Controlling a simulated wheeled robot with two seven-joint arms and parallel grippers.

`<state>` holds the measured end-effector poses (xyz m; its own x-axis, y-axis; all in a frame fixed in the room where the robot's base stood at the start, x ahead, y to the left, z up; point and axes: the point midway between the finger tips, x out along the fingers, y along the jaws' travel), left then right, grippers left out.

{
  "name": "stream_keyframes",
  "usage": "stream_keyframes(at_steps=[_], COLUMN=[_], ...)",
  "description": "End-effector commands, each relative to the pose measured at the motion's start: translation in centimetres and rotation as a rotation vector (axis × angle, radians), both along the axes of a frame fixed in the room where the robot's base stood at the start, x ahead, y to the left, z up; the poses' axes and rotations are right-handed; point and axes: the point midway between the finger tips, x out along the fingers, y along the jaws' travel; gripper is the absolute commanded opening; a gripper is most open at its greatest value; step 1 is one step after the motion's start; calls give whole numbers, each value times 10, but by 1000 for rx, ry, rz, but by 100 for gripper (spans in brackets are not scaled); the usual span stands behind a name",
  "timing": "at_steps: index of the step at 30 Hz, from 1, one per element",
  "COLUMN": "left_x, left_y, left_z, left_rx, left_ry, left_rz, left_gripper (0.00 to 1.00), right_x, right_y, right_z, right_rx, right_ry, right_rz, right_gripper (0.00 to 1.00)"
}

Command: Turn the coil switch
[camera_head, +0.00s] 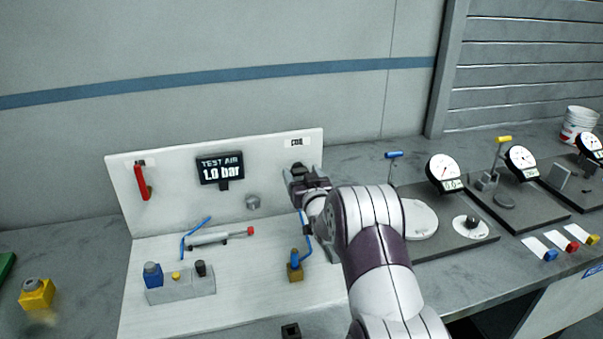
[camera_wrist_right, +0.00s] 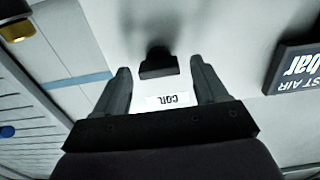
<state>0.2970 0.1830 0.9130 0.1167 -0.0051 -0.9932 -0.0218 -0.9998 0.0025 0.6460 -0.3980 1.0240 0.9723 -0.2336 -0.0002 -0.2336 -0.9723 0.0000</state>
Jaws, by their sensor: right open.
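The white COIL label (camera_head: 297,142) is on the upright white panel (camera_head: 170,200), near its upper right corner. In the right wrist view the label (camera_wrist_right: 172,100) reads upside down, with the dark coil switch (camera_wrist_right: 158,68) just above it in the picture. My right gripper (camera_head: 299,172) is at the panel just below the label and hides the switch in the head view. In the right wrist view its fingers (camera_wrist_right: 161,66) are open, one on each side of the switch, with gaps visible. My left gripper is not in view.
The TEST AIR display (camera_head: 221,169) reads 1.0 bar, left of my right gripper. A red handle (camera_head: 141,183), grey knob (camera_head: 253,202), cylinder (camera_head: 210,238) and blue hose (camera_head: 196,238) are on the panel board. Dial gauges (camera_head: 443,168) stand to the right.

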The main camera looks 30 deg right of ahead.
Motion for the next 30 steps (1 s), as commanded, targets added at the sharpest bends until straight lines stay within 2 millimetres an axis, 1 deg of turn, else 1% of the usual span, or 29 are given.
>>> stream_keyframes(at_steps=[3, 10, 11, 12, 14, 15, 16, 23, 26, 30], left_x=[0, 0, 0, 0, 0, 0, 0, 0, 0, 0], left_y=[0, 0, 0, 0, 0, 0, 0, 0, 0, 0], left_z=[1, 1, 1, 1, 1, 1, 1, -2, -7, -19], left_rx=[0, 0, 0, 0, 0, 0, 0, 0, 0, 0], left_ry=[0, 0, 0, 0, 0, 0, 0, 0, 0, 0], left_rz=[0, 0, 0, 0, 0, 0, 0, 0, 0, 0], left_gripper=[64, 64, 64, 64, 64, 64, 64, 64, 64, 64], right_x=[6, 6, 6, 6, 6, 6, 6, 6, 6, 6], right_y=[-1, -1, -1, -1, -1, -1, -1, -1, -1, -1], right_z=[0, -1, -1, -1, -1, -1, -1, -1, -2, -4], right_rx=[0, 0, 0, 0, 0, 0, 0, -13, -41, -113], right_ry=[0, 1, 1, 1, 1, 1, 1, 4, 10, 26], right_rz=[0, 0, 0, 0, 0, 0, 0, 0, 0, 0], right_gripper=[72, 72, 66, 53, 33, 20, 16, 16, 16, 16])
